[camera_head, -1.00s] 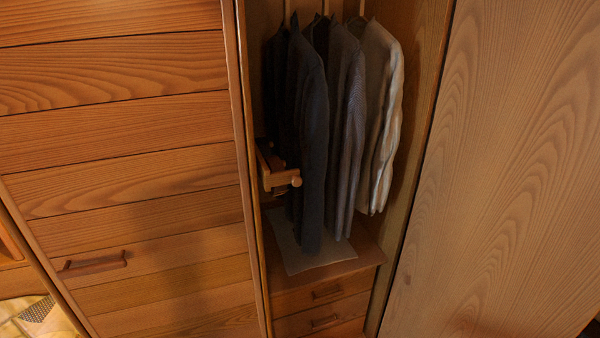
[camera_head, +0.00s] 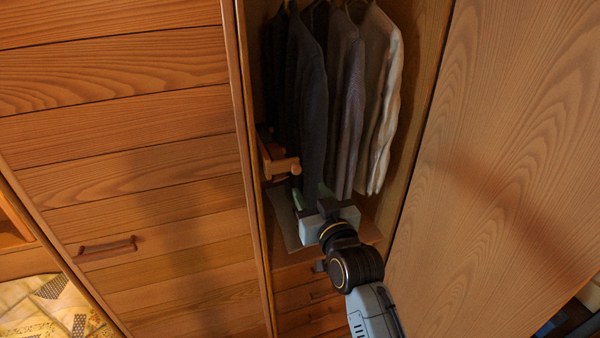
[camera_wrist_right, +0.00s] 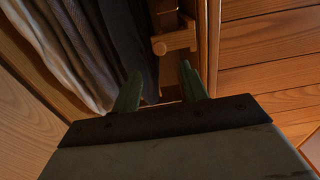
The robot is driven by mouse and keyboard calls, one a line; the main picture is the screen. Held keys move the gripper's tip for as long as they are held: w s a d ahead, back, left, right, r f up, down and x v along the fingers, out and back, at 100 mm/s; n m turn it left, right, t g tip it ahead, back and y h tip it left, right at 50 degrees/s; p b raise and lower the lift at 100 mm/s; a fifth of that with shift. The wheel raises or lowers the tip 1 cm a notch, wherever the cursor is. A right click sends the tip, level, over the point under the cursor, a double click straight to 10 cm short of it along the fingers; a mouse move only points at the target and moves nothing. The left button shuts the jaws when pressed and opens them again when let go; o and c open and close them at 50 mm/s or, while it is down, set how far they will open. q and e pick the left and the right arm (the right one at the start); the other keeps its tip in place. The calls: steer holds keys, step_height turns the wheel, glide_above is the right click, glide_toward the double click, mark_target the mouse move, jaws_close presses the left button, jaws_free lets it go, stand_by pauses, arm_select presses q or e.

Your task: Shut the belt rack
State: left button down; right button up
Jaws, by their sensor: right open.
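The belt rack (camera_head: 278,160) is a small wooden frame with a round-ended peg, on the left inner side of the open wardrobe. It sticks out beside the hanging dark clothes. It also shows at the top of the right wrist view (camera_wrist_right: 176,42). My right gripper (camera_head: 311,194) reaches into the wardrobe just below and to the right of the rack. Its two greenish fingers (camera_wrist_right: 160,88) are apart with nothing between them, and the rack lies beyond them. I see no contact with the rack. My left gripper is not in view.
Several garments (camera_head: 345,110) hang right of the rack, close to my right gripper. A shelf with a grey mat (camera_head: 283,218) and drawers (camera_head: 305,297) are below. The large wooden door (camera_head: 510,150) stands at the right, the slatted closed front (camera_head: 130,130) at the left.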

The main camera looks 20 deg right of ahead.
mark_target(298, 170)
steer(key=w, duration=0.7)
steer(key=shift+w+a, duration=0.1)
steer(key=shift+w, duration=0.3)
steer(key=shift+c, duration=0.3)
jaws_close()
